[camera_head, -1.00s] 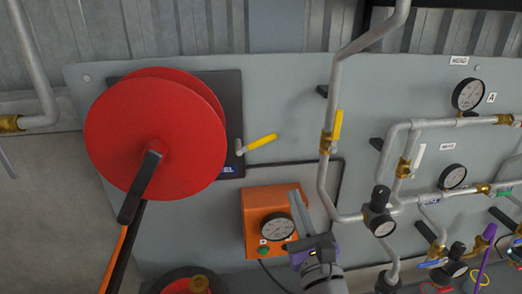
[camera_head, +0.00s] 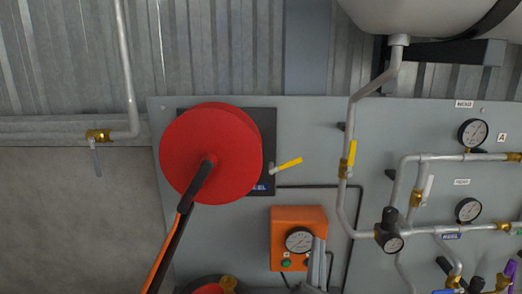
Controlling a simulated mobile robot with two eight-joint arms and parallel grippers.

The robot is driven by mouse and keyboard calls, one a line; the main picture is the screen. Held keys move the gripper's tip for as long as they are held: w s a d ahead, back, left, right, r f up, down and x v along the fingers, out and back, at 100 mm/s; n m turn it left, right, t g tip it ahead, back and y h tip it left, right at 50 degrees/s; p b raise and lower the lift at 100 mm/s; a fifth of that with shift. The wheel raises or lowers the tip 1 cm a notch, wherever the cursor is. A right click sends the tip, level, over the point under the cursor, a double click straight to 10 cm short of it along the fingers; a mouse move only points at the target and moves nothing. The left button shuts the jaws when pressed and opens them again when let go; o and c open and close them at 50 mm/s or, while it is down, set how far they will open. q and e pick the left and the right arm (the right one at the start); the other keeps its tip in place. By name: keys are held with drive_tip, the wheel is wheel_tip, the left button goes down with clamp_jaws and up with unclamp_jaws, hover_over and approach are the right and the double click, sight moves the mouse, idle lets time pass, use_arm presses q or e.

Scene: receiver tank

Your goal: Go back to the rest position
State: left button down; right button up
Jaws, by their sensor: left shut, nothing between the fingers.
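The fingers of my left gripper (camera_head: 318,258) show at the bottom centre of the head view, pointing up. They are shut together with nothing between them. They overlap the lower right part of an orange box (camera_head: 285,222) with a round gauge (camera_head: 299,240) and a green button (camera_head: 286,264). I cannot tell whether they touch the box. The rest of this gripper is mostly below the picture edge. My right gripper is not in view.
A red reel (camera_head: 208,140) with a black and orange bar stands out from the grey panel (camera_head: 315,140). Pipes with a yellow-handled valve (camera_head: 350,160) and gauges fill the right side. A white tank (camera_head: 430,15) hangs at the top right.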

use_arm(q)
drive_tip(key=s+a+f+m+g, duration=0.2)
drive_tip(key=a+f+m+g, duration=0.2)
drive_tip(key=a+f+m, duration=0.45)
drive_tip(key=s+a+f+m+g, duration=0.3)
drive_tip(key=a+f+m+g, duration=0.2)
drive_tip(key=f+m, duration=0.55)
drive_tip(key=s+a+f+m+g+y, duration=0.4)
drive_tip(key=s+a+f+m, duration=0.4)
drive_tip(key=s+a+f, duration=0.3)
drive_tip(key=s+a+g, duration=0.1)
drive_tip(key=a, duration=0.3)
drive_tip(key=shift+f+g+y, duration=0.3)
drive_tip(key=shift+g+y, duration=0.1)
drive_tip(key=shift+s+a, duration=0.1)
